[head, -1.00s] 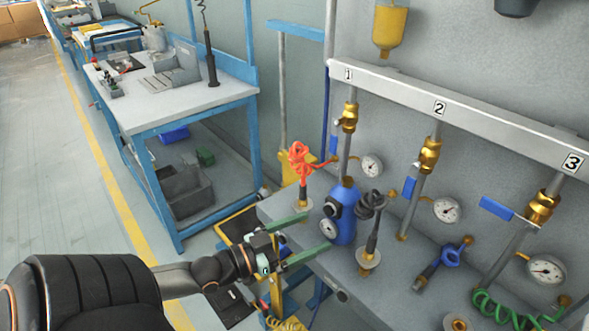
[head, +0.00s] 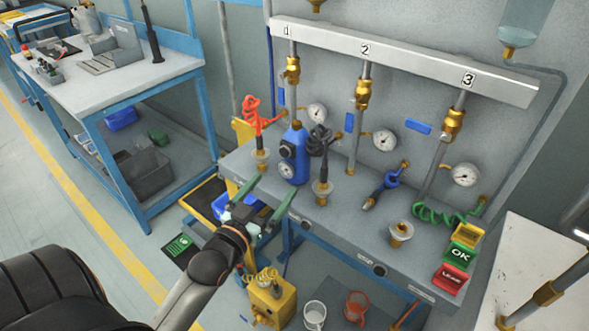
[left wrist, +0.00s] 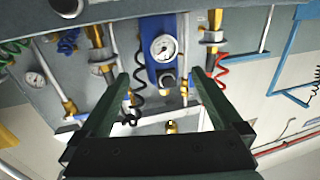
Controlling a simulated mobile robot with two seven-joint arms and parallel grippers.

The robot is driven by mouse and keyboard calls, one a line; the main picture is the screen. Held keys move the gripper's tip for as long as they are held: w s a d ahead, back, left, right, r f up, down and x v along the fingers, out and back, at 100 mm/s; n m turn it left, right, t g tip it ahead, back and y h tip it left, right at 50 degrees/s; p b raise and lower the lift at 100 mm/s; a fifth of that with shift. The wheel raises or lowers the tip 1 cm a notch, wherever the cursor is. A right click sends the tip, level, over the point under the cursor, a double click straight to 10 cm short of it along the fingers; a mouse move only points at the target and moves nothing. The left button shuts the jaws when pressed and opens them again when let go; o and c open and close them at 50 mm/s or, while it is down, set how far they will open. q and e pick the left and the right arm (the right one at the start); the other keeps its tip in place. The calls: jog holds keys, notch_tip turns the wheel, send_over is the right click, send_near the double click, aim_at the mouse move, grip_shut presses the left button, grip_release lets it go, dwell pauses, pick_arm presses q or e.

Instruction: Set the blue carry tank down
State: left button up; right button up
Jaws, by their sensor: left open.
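The blue carry tank (head: 295,160) stands upright on the grey bench, between the red coiled hose and the black coiled hose. It has a round gauge on its front. In the left wrist view the tank (left wrist: 150,58) lies straight ahead, beyond the fingertips. My left gripper (head: 276,182) is open, with its two green fingers pointing at the tank from the bench's front edge. In the left wrist view the gap between the fingers (left wrist: 160,78) holds nothing. My right gripper is in neither view.
Gauges and numbered pipes line the wall behind. A yellow box (head: 272,303) and two mugs are below the front edge.

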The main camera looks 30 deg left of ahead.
aim_at(296, 156)
pick_arm(q)
jog(key=shift+y, duration=0.3)
jog(key=w, duration=0.4)
jog(key=w+a, duration=0.1)
jog(key=w, duration=0.3)
jog(key=w+b, duration=0.1)
jog(key=w, duration=0.3)
jog(key=shift+w+a, duration=0.25)
grip_shut()
jog(key=shift+r, duration=0.2)
dwell(0.4)
